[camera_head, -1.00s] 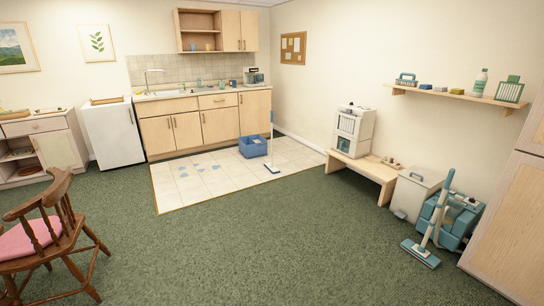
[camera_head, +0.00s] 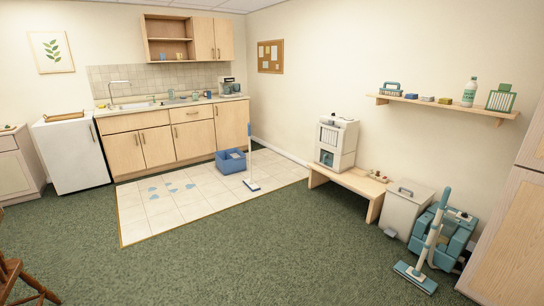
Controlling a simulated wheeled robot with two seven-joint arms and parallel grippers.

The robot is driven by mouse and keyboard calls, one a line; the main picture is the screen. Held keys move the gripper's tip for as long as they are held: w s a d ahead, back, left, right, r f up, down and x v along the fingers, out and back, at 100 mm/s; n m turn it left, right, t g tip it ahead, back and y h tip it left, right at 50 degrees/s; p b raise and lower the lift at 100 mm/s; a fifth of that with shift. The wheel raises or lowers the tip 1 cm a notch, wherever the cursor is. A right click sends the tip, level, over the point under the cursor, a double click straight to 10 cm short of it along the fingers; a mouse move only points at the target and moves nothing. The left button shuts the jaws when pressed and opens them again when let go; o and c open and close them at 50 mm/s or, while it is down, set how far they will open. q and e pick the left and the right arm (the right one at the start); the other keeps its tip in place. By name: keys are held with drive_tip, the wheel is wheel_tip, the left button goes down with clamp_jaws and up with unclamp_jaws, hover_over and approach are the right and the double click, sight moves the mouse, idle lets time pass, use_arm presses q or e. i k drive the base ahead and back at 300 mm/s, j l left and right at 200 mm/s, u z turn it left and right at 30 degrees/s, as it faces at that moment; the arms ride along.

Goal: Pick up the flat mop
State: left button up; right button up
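A slim mop with a flat head (camera_head: 252,185) stands upright on the pale tiled floor, just right of a blue bucket (camera_head: 231,160). Its pale handle rises in front of the cabinet edge, and its top end is blue. Another floor tool (camera_head: 432,240) with a white and teal handle and a flat teal head stands tilted on the green carpet at the right, in front of a teal machine. I cannot tell whether that one is a mop or a vacuum. Neither of my grippers shows in the view.
Blue wet-looking patches (camera_head: 172,187) lie on the tiles left of the bucket. A low wooden bench (camera_head: 350,184) with a white appliance, a pale bin (camera_head: 405,210) and the teal machine (camera_head: 452,238) line the right wall. A chair (camera_head: 22,280) is at lower left. The carpet between is clear.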

sight(253, 186)
drive_tip(key=i, duration=3.45)
drive_tip(key=i+l+u, duration=0.3)
drive_tip(key=i, duration=0.25)
drive_tip(key=i+l+u, duration=0.3)
drive_tip(key=i, duration=0.25)
drive_tip(key=i+l+u, duration=0.3)
drive_tip(key=i, duration=0.2)
